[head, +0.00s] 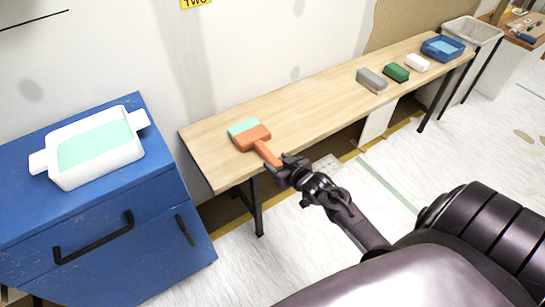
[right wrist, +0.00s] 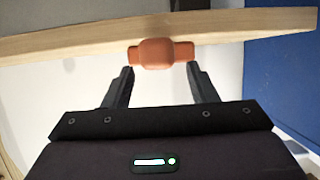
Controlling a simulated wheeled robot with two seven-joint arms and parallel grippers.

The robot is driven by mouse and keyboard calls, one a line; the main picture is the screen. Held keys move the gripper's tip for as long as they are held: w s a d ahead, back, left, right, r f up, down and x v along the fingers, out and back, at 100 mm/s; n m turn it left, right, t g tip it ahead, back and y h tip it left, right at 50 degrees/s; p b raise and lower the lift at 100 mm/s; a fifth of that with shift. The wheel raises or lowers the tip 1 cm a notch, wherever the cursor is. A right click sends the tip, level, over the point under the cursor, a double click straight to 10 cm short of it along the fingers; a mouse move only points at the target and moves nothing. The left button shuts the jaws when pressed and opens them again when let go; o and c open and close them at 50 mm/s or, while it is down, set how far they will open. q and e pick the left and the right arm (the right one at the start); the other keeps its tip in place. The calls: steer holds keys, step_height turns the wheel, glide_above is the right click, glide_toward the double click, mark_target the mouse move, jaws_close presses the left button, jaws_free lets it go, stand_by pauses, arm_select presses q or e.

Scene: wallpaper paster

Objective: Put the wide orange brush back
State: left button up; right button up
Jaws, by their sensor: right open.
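The wide orange brush (head: 252,138) lies on the left end of the wooden table (head: 310,97). Its mint-green bristle side points to the back left and its orange handle sticks out over the front edge. My right gripper (head: 279,168) is at the handle's end. In the right wrist view, the brush's handle (right wrist: 160,53) shows end-on between and just beyond the tips of my open right gripper (right wrist: 160,75). The fingers stand apart on both sides of it, with gaps. My left gripper is not in view.
A blue cabinet (head: 100,215) stands left of the table, with a white tray (head: 78,182) of mint-green content on top. Farther right on the table are a grey block (head: 371,79), a green block (head: 396,72), a white block (head: 417,63) and a blue tray (head: 442,56).

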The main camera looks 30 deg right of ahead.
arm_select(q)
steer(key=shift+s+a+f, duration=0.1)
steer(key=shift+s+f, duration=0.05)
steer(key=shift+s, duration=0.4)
arm_select(e)
steer(key=s+a+f+g, duration=0.4)
steer(key=s+f, duration=0.6)
steer(key=s, duration=0.1)
steer(key=s+a+f+n+g, duration=0.1)
steer(key=s+a+f+g, duration=0.3)
steer(key=s+f, duration=0.7)
steer(key=s+a+f+n+g, duration=0.1)
steer(key=s+a+f+g, duration=0.3)
steer(key=s+f, duration=0.7)
steer(key=shift+s+a, duration=0.55)
steer(key=shift+a, duration=0.3)
arm_select(q)
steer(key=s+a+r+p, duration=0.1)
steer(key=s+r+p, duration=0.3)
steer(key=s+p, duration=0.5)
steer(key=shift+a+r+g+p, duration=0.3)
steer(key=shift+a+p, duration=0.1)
steer(key=shift+p, duration=0.05)
arm_select(e)
steer(key=s+d+r, duration=0.1)
steer(key=s+r, duration=0.3)
steer(key=s, duration=0.5)
steer(key=shift+d+r+g, duration=0.3)
steer(key=shift+d, duration=0.1)
